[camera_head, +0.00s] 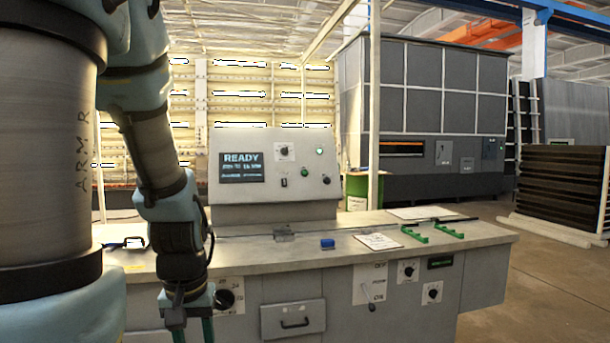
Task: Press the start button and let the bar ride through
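A grey control console (275,207) stands on the long bench. Its screen (241,167) reads READY, with smaller lines I cannot read. I cannot tell which is the start button. A thin dark bar (455,219) lies along the bench top at the right, near green brackets. My gripper (192,330) points down in front of the bench, left of the console. Its two fingers are apart; their tips are cut off below.
The bench top (370,222) also holds a blue block (327,244), a paper sheet (378,241) and green brackets (414,234). The bench front has a drawer (293,319) and knobs (408,270). A large grey cabinet (430,100) stands behind. Floor is open at right.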

